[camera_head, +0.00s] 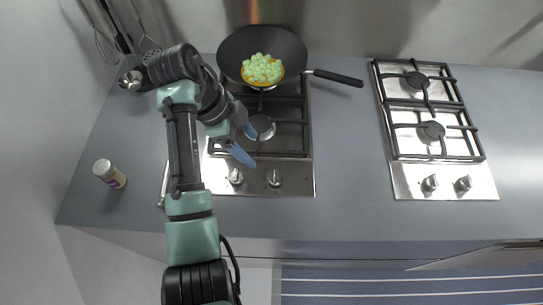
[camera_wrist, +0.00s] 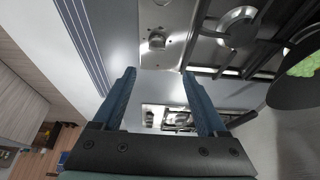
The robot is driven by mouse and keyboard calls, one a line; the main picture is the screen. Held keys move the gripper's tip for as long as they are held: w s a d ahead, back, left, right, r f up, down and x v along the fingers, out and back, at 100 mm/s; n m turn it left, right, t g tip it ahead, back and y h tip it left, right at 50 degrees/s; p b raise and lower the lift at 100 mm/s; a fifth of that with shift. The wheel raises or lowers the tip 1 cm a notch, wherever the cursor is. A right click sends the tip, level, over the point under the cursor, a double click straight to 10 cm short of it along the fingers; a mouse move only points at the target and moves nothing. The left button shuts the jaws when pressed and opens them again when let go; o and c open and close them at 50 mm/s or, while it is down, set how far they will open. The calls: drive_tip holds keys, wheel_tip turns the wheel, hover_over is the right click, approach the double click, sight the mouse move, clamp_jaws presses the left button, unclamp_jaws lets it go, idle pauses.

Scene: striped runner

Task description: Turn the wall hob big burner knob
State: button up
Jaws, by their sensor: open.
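Two steel gas hobs are set in the grey counter. The left hob (camera_head: 300,186) has a left knob (camera_head: 236,176) and a right knob (camera_head: 274,177) on its front strip. The right hob (camera_head: 408,188) also has two knobs, left (camera_head: 429,184) and right (camera_head: 463,184). Which hob the task means is not marked. My gripper (camera_head: 252,150) is open and empty above the left hob, behind its knobs, touching neither. In the wrist view, a knob (camera_wrist: 157,42) of the nearer hob shows beyond the open fingers (camera_wrist: 158,73). The farther hob (camera_wrist: 165,115) shows between them.
A black wok (camera_head: 232,50) with green food stands on the left hob's rear, its handle (camera_head: 337,78) pointing right. The counter (camera_head: 345,150) between the hobs is clear. A striped runner (camera_head: 400,285) lies in front.

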sight(275, 176)
drive_tip(key=x, duration=1.3)
drive_tip(key=shift+s+r, duration=0.1)
drive_tip(key=shift+s, duration=0.2)
